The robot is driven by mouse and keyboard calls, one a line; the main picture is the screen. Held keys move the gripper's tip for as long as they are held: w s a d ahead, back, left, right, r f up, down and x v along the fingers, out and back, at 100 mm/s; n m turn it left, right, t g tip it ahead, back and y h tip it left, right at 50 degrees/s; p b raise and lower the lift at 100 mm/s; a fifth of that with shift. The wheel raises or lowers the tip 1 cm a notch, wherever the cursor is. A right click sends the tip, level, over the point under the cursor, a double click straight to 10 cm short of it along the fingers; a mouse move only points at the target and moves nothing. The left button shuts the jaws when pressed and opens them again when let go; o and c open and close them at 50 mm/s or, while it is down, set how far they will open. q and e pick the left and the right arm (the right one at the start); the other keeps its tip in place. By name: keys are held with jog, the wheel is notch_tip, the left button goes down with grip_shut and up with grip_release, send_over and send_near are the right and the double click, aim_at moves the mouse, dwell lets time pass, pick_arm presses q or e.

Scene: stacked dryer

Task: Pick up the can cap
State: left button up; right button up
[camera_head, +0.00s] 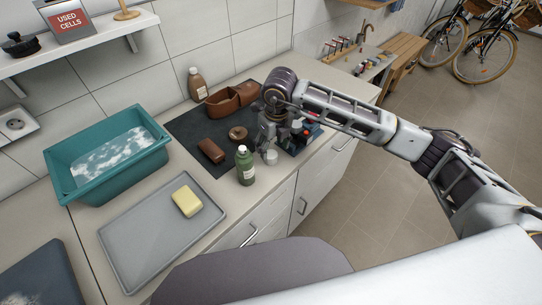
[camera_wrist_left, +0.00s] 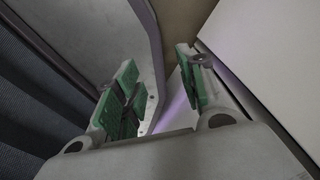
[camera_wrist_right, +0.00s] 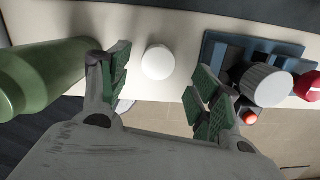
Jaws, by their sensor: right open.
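A small white round piece (camera_head: 271,157), seemingly the can cap, is on the counter near its front edge. In the right wrist view this white piece (camera_wrist_right: 158,62) shows as a plain disc just beyond the gap between the fingers. My right gripper (camera_head: 274,143) is above the counter close behind it. In its wrist view the right gripper (camera_wrist_right: 160,80) is open, with green finger pads apart and nothing between them. My left gripper (camera_wrist_left: 157,72) shows only in its own wrist view, open and empty, close to pale panels.
A green bottle (camera_head: 245,166) stands left of the white piece. A blue tray (camera_wrist_right: 250,48) with a ribbed grey knob (camera_wrist_right: 266,85) and a red item lies to its right. A brown case (camera_head: 211,151), teal basin (camera_head: 107,155) and grey tray (camera_head: 140,262) lie farther left.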

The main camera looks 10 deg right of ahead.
aim_at(271, 154)
jog(key=shift+w+a+f+p, duration=0.1)
jog(key=shift+f+p, duration=0.2)
jog(key=shift+f, duration=1)
jog(key=shift+w+a+f+p, duration=0.1)
jog(key=shift+f+p, duration=0.2)
jog(key=shift+f, duration=1)
jog(key=c, duration=0.8)
